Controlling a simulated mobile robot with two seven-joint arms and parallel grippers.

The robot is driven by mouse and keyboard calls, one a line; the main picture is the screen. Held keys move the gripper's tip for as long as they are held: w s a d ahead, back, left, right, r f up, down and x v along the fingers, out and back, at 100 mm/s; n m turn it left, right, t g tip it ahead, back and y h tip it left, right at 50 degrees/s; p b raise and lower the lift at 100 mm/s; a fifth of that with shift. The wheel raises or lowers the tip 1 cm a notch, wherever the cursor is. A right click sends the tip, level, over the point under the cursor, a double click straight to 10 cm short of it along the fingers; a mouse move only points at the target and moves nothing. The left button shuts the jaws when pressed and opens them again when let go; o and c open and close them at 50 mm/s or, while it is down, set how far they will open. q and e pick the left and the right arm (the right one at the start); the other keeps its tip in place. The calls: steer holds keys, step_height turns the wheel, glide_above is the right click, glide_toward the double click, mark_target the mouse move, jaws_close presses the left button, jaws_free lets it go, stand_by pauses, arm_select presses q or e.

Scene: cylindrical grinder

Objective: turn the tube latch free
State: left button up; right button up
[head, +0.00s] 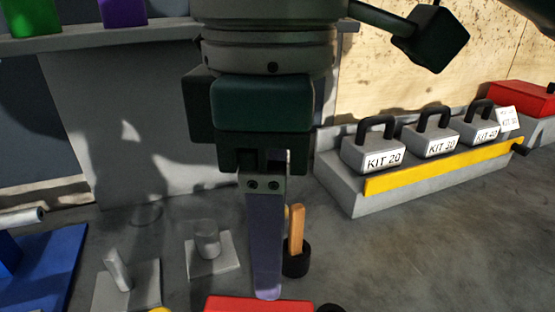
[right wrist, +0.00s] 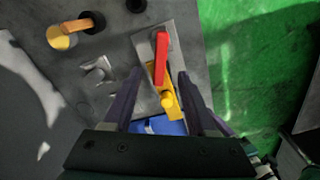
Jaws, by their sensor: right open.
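The latch appears in the right wrist view as a red lever (right wrist: 161,60) over a yellow body (right wrist: 172,108), on a grey plate (right wrist: 143,44). In the head view, a red part (head: 258,305) shows at the bottom edge, cut off by the frame; I cannot tell whether it is the same lever. My right gripper (head: 265,292) points down just above that red part. In the right wrist view, its open fingers (right wrist: 160,74) stand on either side of the yellow body and the lower end of the lever. Nothing is held. My left gripper is not in view.
Grey weights labelled KIT 20 (head: 432,140) stand on a ledge with a yellow strip (head: 445,167). A dark cup with an orange handle (head: 296,228) stands just behind the right finger. Grey plates with pegs (head: 208,240) and a blue tray (head: 48,260) lie left.

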mark_target(272, 307)
steer(key=shift+w+d+f, duration=0.2)
steer(key=shift+w+f, duration=0.05)
steer(key=shift+f, duration=0.05)
steer(key=f, duration=0.8)
steer(key=shift+s+a+f, duration=0.15)
steer(key=shift+s+a, duration=0.05)
steer(key=shift+s, duration=0.2)
steer(key=shift+f, duration=0.55)
steer(key=shift+w, duration=0.1)
jaws_close()
